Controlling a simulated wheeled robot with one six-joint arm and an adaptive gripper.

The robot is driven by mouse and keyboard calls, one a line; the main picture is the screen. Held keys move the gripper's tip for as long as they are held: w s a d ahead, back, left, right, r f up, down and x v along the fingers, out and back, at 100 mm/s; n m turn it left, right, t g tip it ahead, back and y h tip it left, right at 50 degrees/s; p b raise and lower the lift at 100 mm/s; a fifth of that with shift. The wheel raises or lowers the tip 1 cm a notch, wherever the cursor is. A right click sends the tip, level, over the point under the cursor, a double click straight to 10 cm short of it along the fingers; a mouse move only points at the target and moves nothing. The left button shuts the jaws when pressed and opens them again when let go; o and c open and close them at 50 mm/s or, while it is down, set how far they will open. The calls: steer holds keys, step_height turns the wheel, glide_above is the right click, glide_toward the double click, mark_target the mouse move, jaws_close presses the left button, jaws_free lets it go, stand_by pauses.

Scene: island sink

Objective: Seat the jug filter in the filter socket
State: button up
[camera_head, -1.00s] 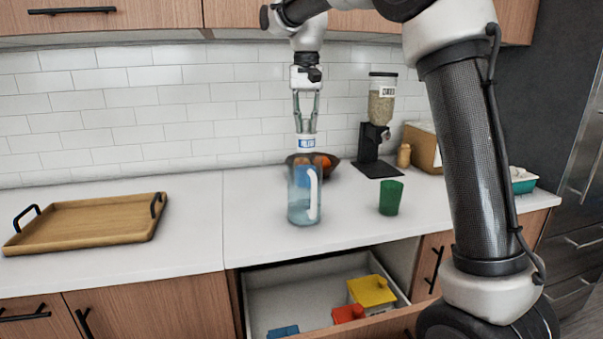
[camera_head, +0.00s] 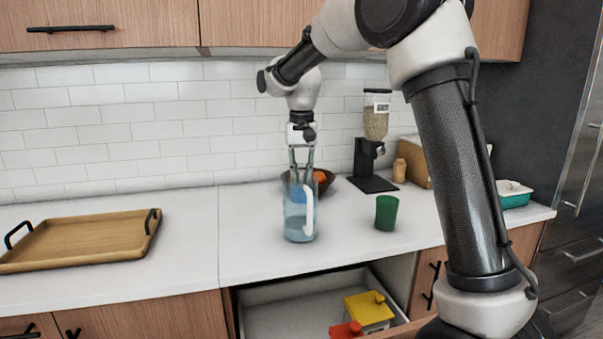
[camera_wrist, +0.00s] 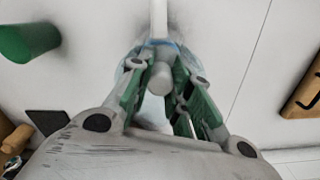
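The clear bluish jug (camera_head: 299,228) stands upright on the white counter, its white handle (camera_head: 309,212) on the right side. It also shows in the wrist view (camera_wrist: 127,68), below my fingers. My gripper (camera_head: 301,180) points straight down at the jug's mouth, its fingertips at or inside the rim. The jug filter (camera_head: 298,194) shows dimly as a blue patch through the jug's upper wall. In the wrist view, a pale round piece of the filter (camera_wrist: 160,80) sits between my fingers, which appear closed on it. The filter socket is hidden, so I cannot tell whether the filter touches it.
A green cup (camera_head: 387,212) stands right of the jug. A dark fruit bowl (camera_head: 326,183) and a grain dispenser (camera_head: 375,150) are behind. A wooden tray (camera_head: 85,240) lies left. An open drawer (camera_head: 280,312) below holds a yellow box (camera_head: 368,312) and a red item (camera_head: 346,330).

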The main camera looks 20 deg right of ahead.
steer(key=shift+o, duration=0.5)
step_height(320, 180, up, 12)
steer(key=s+d+r+t, duration=0.1)
steer(key=s+d+r, duration=0.1)
steer(key=s+d, duration=0.6)
steer(key=s+d+f+n+t, duration=0.1)
steer(key=s+f, duration=0.3)
steer(key=s, duration=0.4)
steer(key=s+d+f+n+t, duration=0.1)
steer(key=s+d+f, duration=0.2)
steer(key=s, duration=0.5)
steer(key=s+d+f+n+t, duration=0.1)
steer(key=s+d+f, duration=0.2)
steer(key=s+f, duration=0.3)
steer(key=s, duration=0.3)
